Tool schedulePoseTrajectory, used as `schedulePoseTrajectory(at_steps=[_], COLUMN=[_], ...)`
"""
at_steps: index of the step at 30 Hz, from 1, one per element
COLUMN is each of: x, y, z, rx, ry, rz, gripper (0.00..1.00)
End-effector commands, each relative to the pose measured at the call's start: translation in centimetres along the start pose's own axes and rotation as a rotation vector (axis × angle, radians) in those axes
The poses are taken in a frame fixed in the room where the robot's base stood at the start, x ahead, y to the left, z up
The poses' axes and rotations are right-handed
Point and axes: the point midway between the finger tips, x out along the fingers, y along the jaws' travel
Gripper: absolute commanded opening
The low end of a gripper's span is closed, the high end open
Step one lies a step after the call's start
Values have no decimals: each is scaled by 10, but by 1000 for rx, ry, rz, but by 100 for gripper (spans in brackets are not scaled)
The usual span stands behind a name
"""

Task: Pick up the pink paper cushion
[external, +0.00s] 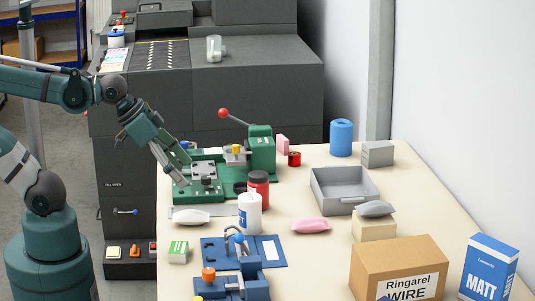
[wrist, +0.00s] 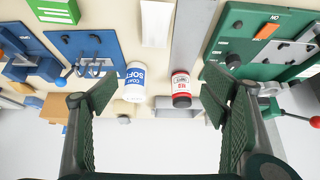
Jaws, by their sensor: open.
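The pink paper cushion (external: 310,225) lies on the pale table in the external view, right of the white bottle and in front of the grey tray. I cannot make it out in the wrist view. My gripper (external: 182,160) is above the left end of the green machine, well to the left of the cushion and apart from it. In the wrist view my gripper (wrist: 158,100) has its two green fingers wide apart with nothing between them.
A white bottle (external: 250,212) and a red-and-black jar (external: 258,188) stand between my gripper and the cushion. The green machine (external: 262,155), blue fixture (external: 268,250), grey tray (external: 343,203), grey cushion (external: 376,208), white cushion (external: 190,216) and cardboard box (external: 375,262) surround them.

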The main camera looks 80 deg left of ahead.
Motion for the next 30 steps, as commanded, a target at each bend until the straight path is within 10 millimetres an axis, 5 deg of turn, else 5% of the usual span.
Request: schedulePoseTrajectory(at_steps=[17,30], x=[-1,-2], y=[1,8], z=[-5,-54], rx=[17,204], ry=[-6,-75], rz=[1,16], gripper=[77,77])
